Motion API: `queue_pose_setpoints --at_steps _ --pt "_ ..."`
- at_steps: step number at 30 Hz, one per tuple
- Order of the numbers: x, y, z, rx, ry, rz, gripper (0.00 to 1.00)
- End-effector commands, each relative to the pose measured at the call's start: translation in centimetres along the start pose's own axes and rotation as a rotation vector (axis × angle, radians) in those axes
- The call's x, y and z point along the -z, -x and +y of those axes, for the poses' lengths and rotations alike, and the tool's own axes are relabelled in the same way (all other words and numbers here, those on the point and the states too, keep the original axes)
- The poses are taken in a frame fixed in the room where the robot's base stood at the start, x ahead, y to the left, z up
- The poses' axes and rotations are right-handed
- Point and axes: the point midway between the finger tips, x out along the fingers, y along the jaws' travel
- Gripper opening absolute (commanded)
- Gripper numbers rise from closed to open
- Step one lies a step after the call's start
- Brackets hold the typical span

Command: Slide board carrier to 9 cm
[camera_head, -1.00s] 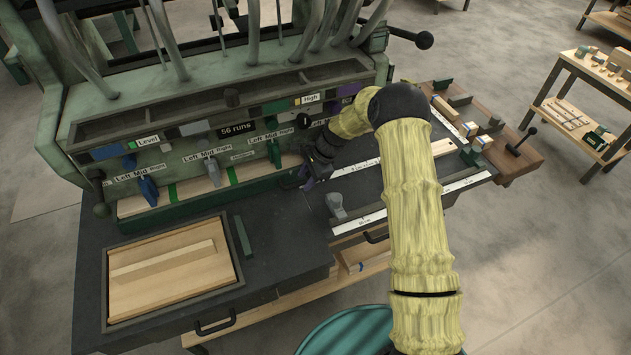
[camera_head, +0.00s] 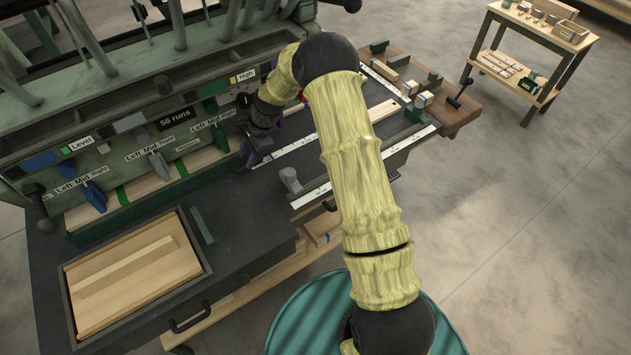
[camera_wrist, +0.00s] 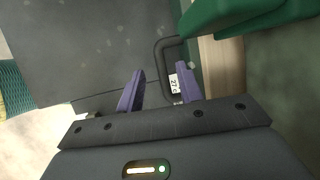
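My gripper (camera_wrist: 160,92) shows two purple fingers standing apart in the wrist view, so it is open. In the head view my gripper (camera_head: 250,158) is low, at the left end of a white measuring strip (camera_head: 295,146), by the machine's front. A dark loop handle (camera_wrist: 160,58) shows at the fingers in the wrist view, with a small white "27 c" label beside it. I cannot tell whether the fingers touch the handle. I cannot surely pick out the board carrier; my arm hides part of the measuring area. A grey knob (camera_head: 290,180) stands by the front strip (camera_head: 312,194).
The green machine panel (camera_head: 110,150) with levers stands behind my gripper. A wood-filled tray (camera_head: 205,272) lies at front left. Wooden blocks lie on the bench at right, beside a dark clamp handle (camera_head: 460,92). A side table (camera_head: 545,95) stands at far right.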

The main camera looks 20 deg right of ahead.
Motion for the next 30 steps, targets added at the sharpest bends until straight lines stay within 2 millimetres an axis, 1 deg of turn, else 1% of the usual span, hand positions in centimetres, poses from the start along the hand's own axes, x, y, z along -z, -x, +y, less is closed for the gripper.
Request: queue_pose_setpoints --at_steps 1,24,25,30 --pt "0.1 0.7 0.0 0.003 0.000 0.002 0.36" --pt "10.2 5.8 4.9 0.001 -0.001 0.002 0.36" --pt "9.4 6.4 5.1 -0.004 0.032 0.014 0.36" --pt "8.1 7.9 6.7 -0.028 0.156 0.071 0.36"
